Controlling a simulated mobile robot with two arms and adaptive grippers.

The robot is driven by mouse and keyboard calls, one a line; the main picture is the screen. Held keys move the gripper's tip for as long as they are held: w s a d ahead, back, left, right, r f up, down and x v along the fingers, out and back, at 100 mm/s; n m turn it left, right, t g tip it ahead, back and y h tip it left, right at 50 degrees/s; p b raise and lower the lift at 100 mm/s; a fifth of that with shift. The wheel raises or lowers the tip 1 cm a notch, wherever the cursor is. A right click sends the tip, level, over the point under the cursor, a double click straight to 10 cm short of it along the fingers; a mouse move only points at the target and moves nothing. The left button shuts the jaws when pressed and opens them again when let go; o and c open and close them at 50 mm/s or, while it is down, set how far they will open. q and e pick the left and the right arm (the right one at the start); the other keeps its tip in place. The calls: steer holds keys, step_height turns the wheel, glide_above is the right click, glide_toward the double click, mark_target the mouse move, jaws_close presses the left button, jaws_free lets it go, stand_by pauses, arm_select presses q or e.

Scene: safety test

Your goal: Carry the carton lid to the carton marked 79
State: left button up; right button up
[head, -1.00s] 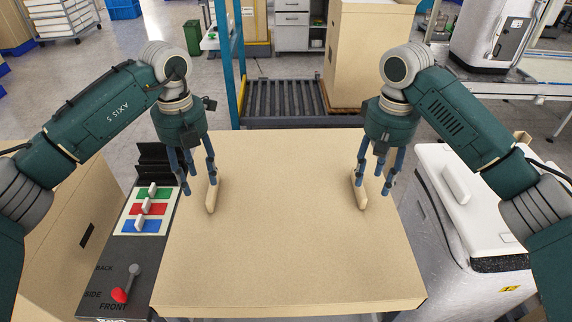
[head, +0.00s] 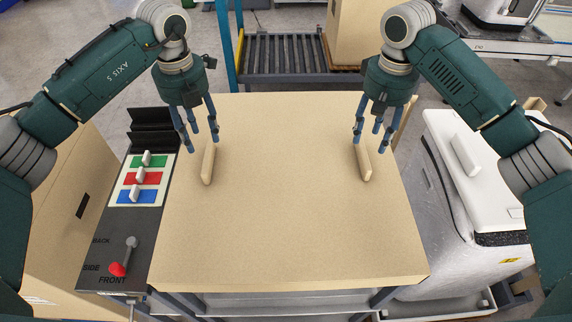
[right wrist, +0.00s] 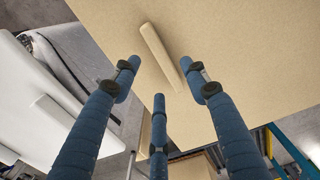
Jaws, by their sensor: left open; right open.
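The tan carton lid (head: 285,220) lies flat on a grey cart in front of me, with a bar handle on each side. My left gripper (head: 200,145) is open above the far end of the left handle (head: 208,166). My right gripper (head: 373,142) is open above the far end of the right handle (head: 363,164). In the right wrist view, the right handle (right wrist: 160,52) shows beyond the spread, empty fingers (right wrist: 163,78). Cartons stand at the far back (head: 352,40) and at the left (head: 65,240); I can read no 79 on either.
A control panel (head: 92,262) with coloured sliders and a red-knobbed lever stands left of the lid. A white lidded box (head: 445,140) stands close on the right. A roller conveyor (head: 285,55) and a blue post (head: 226,40) lie behind the cart.

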mark_target(205, 153)
arm_select(q)
step_height(205, 153, down, 8)
steer(key=shift+r, duration=0.25)
arm_select(e)
step_height(205, 153, down, 8)
steer(key=shift+r, duration=0.25)
arm_select(q)
steer(key=shift+s, duration=0.1)
jaws_close()
arm_select(e)
jaws_close()
arm_select(q)
steer(key=shift+r, duration=0.1)
